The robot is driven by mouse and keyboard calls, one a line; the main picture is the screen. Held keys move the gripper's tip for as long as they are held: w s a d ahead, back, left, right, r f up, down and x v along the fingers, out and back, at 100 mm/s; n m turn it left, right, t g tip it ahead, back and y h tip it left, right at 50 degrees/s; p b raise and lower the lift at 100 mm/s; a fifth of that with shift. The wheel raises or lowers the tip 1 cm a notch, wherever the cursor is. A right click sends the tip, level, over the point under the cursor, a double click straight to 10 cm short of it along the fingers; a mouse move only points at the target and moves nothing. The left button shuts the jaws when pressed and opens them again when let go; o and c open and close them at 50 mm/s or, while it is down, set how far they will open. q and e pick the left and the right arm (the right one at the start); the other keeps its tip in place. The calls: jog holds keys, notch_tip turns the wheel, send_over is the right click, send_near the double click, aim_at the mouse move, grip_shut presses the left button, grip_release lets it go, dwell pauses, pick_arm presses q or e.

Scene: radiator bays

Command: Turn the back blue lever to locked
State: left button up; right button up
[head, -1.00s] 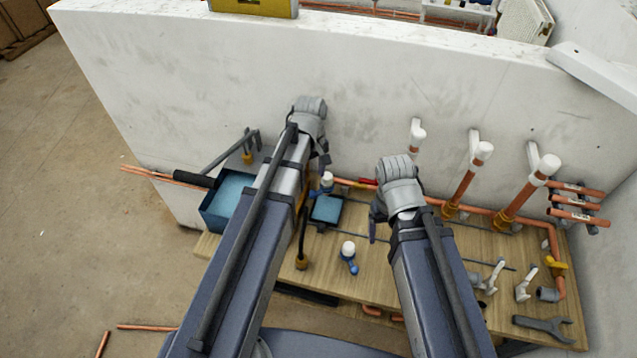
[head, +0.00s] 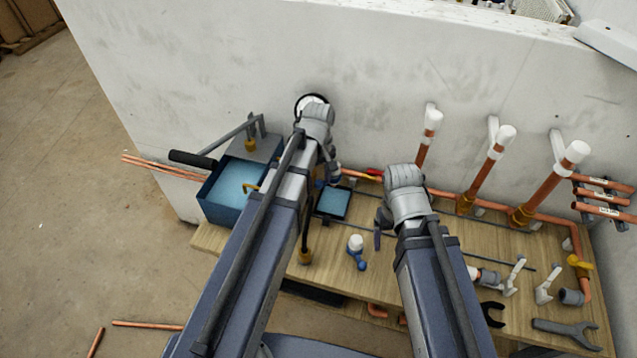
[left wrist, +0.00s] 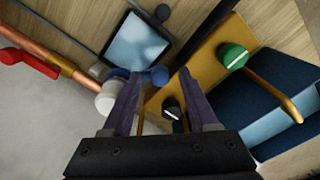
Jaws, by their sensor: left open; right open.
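The back blue lever (head: 335,173) is mostly hidden behind my left gripper in the head view. In the left wrist view the blue lever (left wrist: 159,75) has a white cap (left wrist: 108,100) at one end, and its free end lies between my fingertips. My left gripper (left wrist: 160,76) is open around that end; contact cannot be told. In the head view my left gripper (head: 331,165) is over the back of the bench. A front blue lever (head: 358,258) with a white cap stands nearer on the bench. My right gripper (head: 380,228) is open and apart from the levers.
A blue tank (head: 235,185) stands left of my left arm. A dark tablet-like tray (head: 331,203) lies beside the levers. A red lever (head: 374,172) sits on the copper pipe along the wall. Capped copper risers (head: 482,172) and a wrench (head: 567,333) are to the right.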

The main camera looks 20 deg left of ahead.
pick_arm(q)
grip_shut()
dwell(0.5)
dwell(0.9)
